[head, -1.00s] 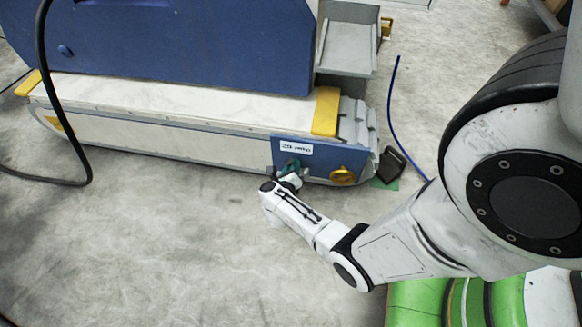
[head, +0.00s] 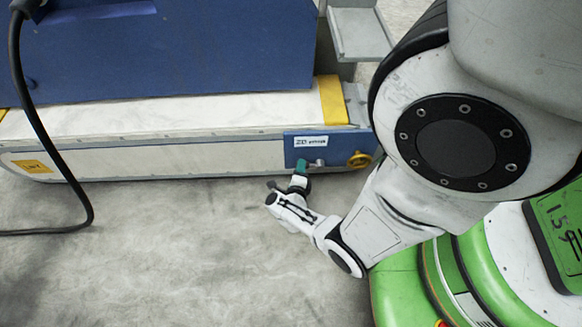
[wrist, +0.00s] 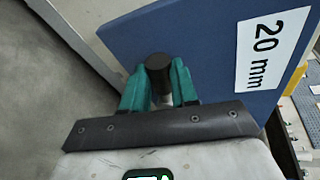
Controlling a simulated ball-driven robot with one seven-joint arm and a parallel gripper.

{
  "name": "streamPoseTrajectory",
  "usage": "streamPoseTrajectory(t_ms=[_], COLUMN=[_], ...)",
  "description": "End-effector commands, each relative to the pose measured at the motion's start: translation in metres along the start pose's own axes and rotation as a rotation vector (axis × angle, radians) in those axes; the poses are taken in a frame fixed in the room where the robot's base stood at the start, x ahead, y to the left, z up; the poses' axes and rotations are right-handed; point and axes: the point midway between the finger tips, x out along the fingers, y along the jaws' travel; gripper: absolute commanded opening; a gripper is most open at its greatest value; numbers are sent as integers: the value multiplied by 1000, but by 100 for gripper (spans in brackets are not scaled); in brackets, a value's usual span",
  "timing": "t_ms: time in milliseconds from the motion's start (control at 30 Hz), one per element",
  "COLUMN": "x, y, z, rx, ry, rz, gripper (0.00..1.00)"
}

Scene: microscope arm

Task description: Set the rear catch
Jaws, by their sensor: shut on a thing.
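A blue plate (head: 340,149) with a white "20 mm" label (wrist: 268,48) sits at the right end of the machine's long pale base. A dark round knob (wrist: 158,66) stands out from this plate in the wrist view. My gripper (head: 302,163) is at the plate, left of the yellow knob. Its green fingers (wrist: 157,80) are shut on the dark knob, one on each side. No other part is marked as the rear catch.
A yellow knob (head: 358,160) is on the plate just right of my gripper. The pale base (head: 150,158) runs left under a large blue housing (head: 180,55). A black cable (head: 45,148) hangs at the left. The floor in front (head: 150,260) is clear.

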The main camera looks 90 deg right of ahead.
Motion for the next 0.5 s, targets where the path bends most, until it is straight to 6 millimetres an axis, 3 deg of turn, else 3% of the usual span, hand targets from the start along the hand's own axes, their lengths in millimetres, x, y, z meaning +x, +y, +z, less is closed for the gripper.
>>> streamPoseTrajectory(t_ms=[133, 500], x=[2, 3], y=[11, 19], z=[-3, -3], rx=[-88, -210], ry=[19, 43], rz=[-18, -47], gripper=[0, 0])
